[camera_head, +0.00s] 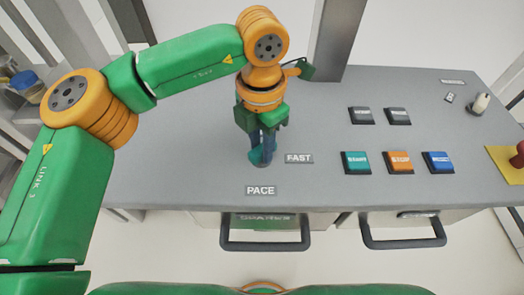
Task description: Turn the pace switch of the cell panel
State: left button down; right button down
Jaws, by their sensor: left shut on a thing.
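The pace switch (257,157) is a dark blue and teal knob standing on the grey panel top, just behind the PACE label (261,190). The FAST label (299,158) lies to its right. My left gripper (262,140) points straight down over the switch and is shut on it. The fingers hide much of the knob, so I cannot tell which way it points. My right gripper is not in view.
Teal (356,162), orange (398,162) and blue (438,162) buttons sit right of the switch, with two dark buttons (380,115) behind them. Drawer handles (265,246) jut out in front.

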aim_at(261, 147)
pick_arm(q)
jog(key=n+b, duration=0.3)
jog(key=n, duration=0.2)
jog(key=shift+n+b, duration=0.95)
jog(key=shift+n, duration=1.35)
jog(key=shift+r, duration=0.1)
jog(key=c, duration=0.6)
grip_release()
jog(key=shift+c, duration=0.2)
jog(key=shift+r, duration=0.1)
notch_tip(261, 147, up, 7)
jog(key=shift+s+p, duration=0.1)
jog(key=shift+p, duration=0.4)
